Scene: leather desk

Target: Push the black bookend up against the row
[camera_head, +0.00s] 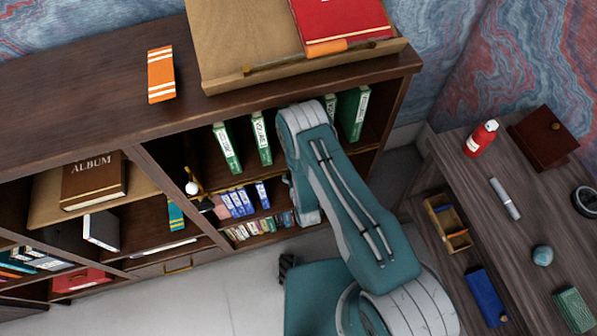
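A row of blue-and-white books (237,204) stands on the middle shelf of the bookcase, left of my arm. A small dark and pinkish shape (208,206) sits at the row's left end; I cannot tell whether it is the black bookend. Green volumes (226,148) stand spaced apart on the shelf above, on both sides of my arm. No black bookend is clearly visible. My arm reaches to the bookcase front and folds down there, covering part of the shelves. My gripper is hidden behind it.
A brass piece with a white ball (193,188) stands left of the blue row. Small books (255,228) line the shelf below. A desk (470,190) with a red bottle (480,139) stands at right.

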